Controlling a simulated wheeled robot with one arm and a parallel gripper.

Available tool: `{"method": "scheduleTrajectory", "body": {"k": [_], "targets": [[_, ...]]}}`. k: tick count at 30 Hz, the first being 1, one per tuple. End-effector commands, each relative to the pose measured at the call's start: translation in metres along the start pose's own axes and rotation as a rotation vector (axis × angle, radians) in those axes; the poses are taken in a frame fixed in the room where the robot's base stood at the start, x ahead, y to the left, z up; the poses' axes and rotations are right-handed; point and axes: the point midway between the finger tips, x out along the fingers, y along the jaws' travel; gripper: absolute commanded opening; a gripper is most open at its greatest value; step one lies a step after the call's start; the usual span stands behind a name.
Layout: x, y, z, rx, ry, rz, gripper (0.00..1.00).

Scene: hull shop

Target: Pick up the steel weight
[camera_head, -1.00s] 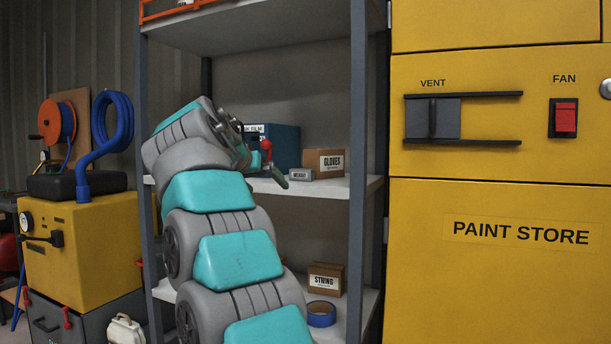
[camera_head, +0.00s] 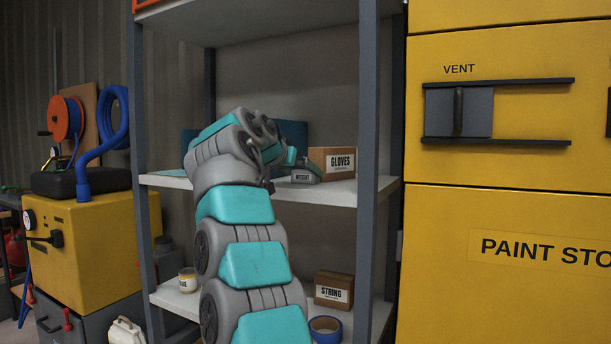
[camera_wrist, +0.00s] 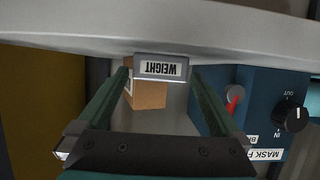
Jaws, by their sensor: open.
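The steel weight (camera_head: 304,176) is a small grey block labelled WEIGHT on the middle shelf, in front of the gloves box. In the wrist view the weight (camera_wrist: 162,68) shows upside down, straight ahead. My gripper (camera_wrist: 160,76) is open, one dark green finger toward each side of the weight, with gaps showing. I cannot tell how far the fingertips reach past its front face. In the head view my wrist hides most of the gripper, just left of the weight.
The gloves box (camera_head: 332,163) stands close behind the weight. A blue case (camera_wrist: 262,112) with a knob and red lever is beside my gripper. The grey shelf post (camera_head: 367,130) stands to the right. The string box (camera_head: 333,290) and blue tape (camera_head: 325,329) are on the lower shelf.

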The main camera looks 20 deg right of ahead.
Motion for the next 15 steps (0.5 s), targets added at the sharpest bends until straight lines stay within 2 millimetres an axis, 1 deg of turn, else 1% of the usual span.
{"method": "scheduleTrajectory", "body": {"k": [3,6,13,15], "targets": [[0.018,0.000,-0.002,-0.001,-0.005,0.003,1.00],[0.028,-0.001,-0.001,-0.002,-0.001,0.001,1.00],[0.030,-0.001,0.000,-0.001,0.000,0.001,1.00],[0.030,0.000,0.000,-0.001,0.000,0.001,0.92]]}}
